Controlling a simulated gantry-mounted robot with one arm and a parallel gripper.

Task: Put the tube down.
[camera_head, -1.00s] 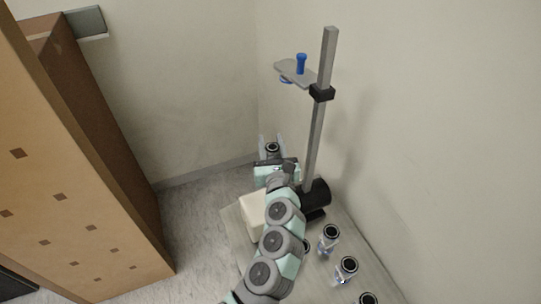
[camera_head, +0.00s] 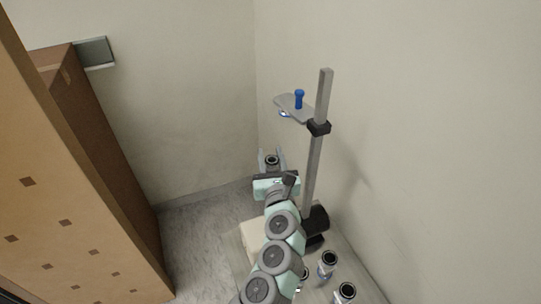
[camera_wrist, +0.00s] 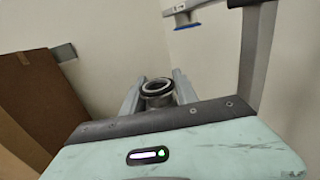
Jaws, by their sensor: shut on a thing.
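My gripper (camera_head: 271,162) is shut on a tube (camera_head: 271,160), whose dark ring-shaped top shows between the two fingers. The tube also shows in the wrist view (camera_wrist: 157,88), upright or nearly so between the fingers; its lower part is hidden behind my gripper's body. My gripper is near the far end of the table, left of a grey upright post (camera_head: 314,165). Whether the tube touches anything below cannot be seen.
The post carries a grey plate (camera_head: 294,106) with a blue knob (camera_head: 299,98). Several similar dark-topped tubes (camera_head: 327,263) stand on the table (camera_head: 350,270) at the lower right. A pale block (camera_head: 254,238) sits left of my arm. A tall brown box (camera_head: 75,190) fills the left; walls close in behind and at right.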

